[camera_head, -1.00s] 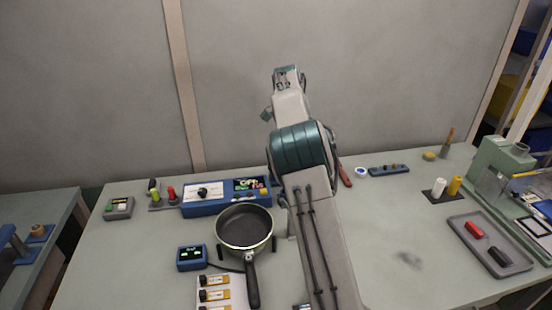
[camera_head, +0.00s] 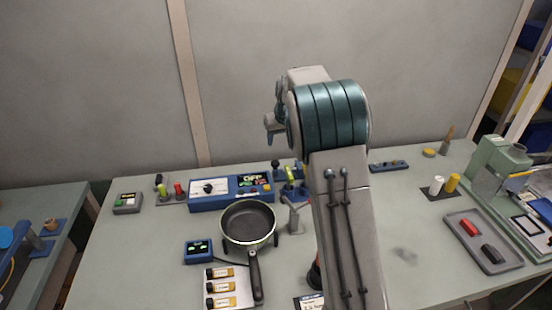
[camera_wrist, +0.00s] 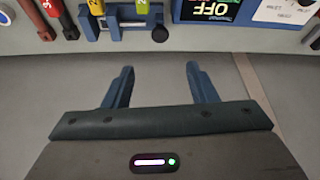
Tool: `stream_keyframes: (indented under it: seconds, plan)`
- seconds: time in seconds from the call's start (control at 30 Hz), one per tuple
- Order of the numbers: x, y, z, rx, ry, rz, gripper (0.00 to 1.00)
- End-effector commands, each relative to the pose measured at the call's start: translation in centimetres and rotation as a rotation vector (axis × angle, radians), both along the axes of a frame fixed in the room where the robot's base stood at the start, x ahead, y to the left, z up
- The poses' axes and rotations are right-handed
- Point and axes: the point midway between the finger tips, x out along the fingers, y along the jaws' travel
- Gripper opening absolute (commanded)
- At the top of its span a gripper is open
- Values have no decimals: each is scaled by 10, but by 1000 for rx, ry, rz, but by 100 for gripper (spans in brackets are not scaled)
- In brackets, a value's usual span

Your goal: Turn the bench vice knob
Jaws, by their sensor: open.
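I cannot pick out a bench vice or its knob with certainty. A small grey stand (camera_head: 295,213) on the bench, just right of the pan, is partly hidden by my arm. A blue lever block (camera_head: 285,172) stands behind it, with a black-topped lever and a yellow-green one. My gripper (camera_wrist: 162,75) is open and empty, apart from the block. In the head view, my forearm mostly hides it.
A black pan (camera_head: 248,222) sits left of my arm. A blue panel (camera_head: 225,200) with a display reading OFF stands behind it. A green machine (camera_head: 498,158) and a grey tray (camera_head: 510,262) are at right. The bench between my arm and the tray is clear.

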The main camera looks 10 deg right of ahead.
Motion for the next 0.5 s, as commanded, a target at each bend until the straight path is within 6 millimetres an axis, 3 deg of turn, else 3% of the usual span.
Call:
stream_keyframes:
  seconds: [0.17,0.5]
  plan:
    - [5,1,-14,-1,1,8,52]
    - [30,4,-74,-2,3,6,52]
